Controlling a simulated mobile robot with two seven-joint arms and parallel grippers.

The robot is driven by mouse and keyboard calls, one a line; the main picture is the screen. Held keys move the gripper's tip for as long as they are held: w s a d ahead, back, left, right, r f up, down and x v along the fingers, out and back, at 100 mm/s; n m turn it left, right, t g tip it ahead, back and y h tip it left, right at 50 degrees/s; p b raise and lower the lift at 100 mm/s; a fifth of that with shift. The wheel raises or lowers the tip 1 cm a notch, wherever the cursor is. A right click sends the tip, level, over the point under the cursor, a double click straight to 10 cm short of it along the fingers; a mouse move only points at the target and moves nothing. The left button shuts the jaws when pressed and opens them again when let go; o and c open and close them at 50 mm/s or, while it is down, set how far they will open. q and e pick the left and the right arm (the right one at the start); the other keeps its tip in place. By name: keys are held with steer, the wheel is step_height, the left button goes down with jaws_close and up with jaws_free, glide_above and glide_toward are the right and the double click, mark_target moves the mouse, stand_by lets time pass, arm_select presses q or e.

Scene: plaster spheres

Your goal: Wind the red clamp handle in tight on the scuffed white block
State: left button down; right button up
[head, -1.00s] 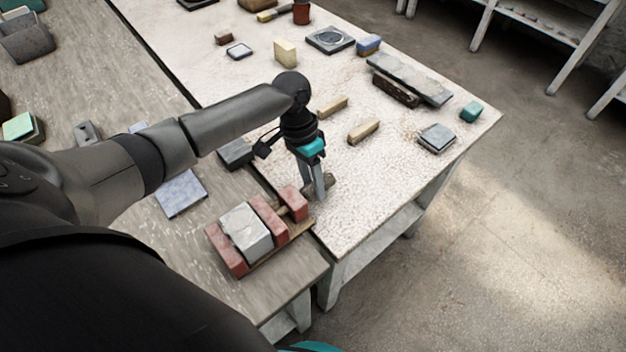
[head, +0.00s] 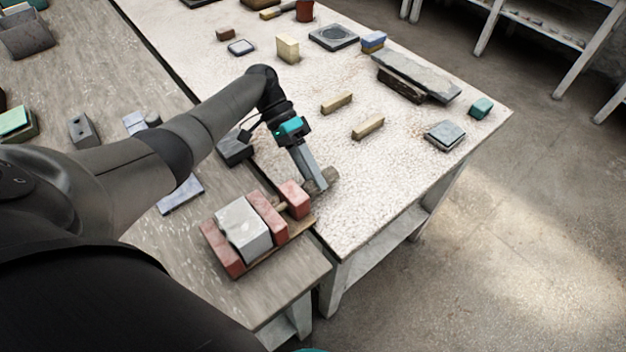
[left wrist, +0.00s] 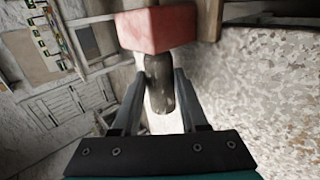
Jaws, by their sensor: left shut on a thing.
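The red clamp (head: 222,252) stands near the corner of the grey bench, with several red blocks on a wooden base. The scuffed white block (head: 243,230) sits between its left red jaw and its middle red jaw (head: 268,216); I cannot tell if both touch it. A screw runs through the red end block (head: 294,200) to a dark grey-brown handle (head: 328,178). My left gripper (head: 316,187) is shut on this handle. In the left wrist view the handle (left wrist: 160,88) lies between the fingers, below the red end block (left wrist: 157,29). My right gripper is out of view.
A dark block (head: 235,148) and a bluish slab (head: 181,196) lie near my left arm. Two pale wooden bars (head: 368,127) and stacked grey slabs (head: 415,76) lie on the speckled white table (head: 400,175).

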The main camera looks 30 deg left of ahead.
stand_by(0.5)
arm_select(q)
steer(key=shift+c, duration=2.2)
jaws_free()
steer(key=b+v, duration=0.1)
steer(key=v, duration=1.1)
steer(key=shift+a+f, duration=0.1)
